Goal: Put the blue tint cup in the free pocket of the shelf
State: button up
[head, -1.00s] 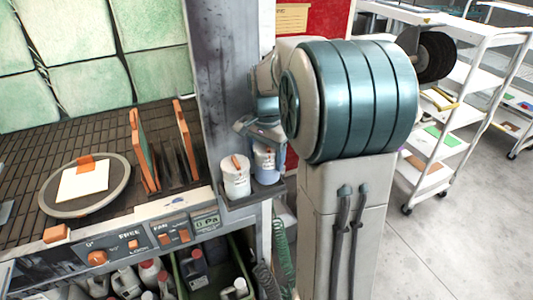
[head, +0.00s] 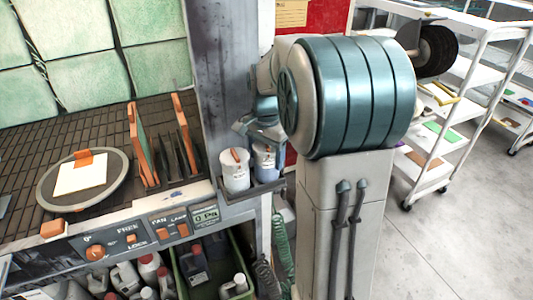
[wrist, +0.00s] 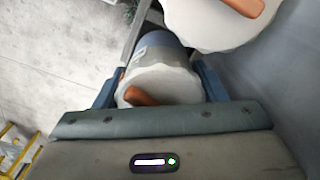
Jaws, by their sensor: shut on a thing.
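The blue tint cup (head: 264,164) has a blue-grey body. In the wrist view its white lid with an orange tab (wrist: 160,87) lies between my two fingers. My gripper (wrist: 157,82) is shut on this cup; from the head it comes down over the cup's top and partly hides it. The cup looks upright at the right part of the small grey shelf (head: 240,197) on the post. A white cup with an orange tab (head: 234,172) stands on the shelf just left of it. I cannot tell whether the blue cup's base touches the shelf floor.
The grey post (head: 228,80) rises behind the shelf. Left are a bench with a round pad (head: 105,190) and upright orange-edged boards (head: 140,145). Bottles in a green crate (head: 183,270) sit below. A white cart (head: 462,110) stands right, with open floor near it.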

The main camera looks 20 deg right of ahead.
jog(key=shift+f, duration=0.1)
dwell(0.3)
jog(key=o, duration=1.2)
jog(key=shift+c, duration=0.2)
notch_tip(320, 180, up, 14)
jog(key=shift+f, duration=0.1)
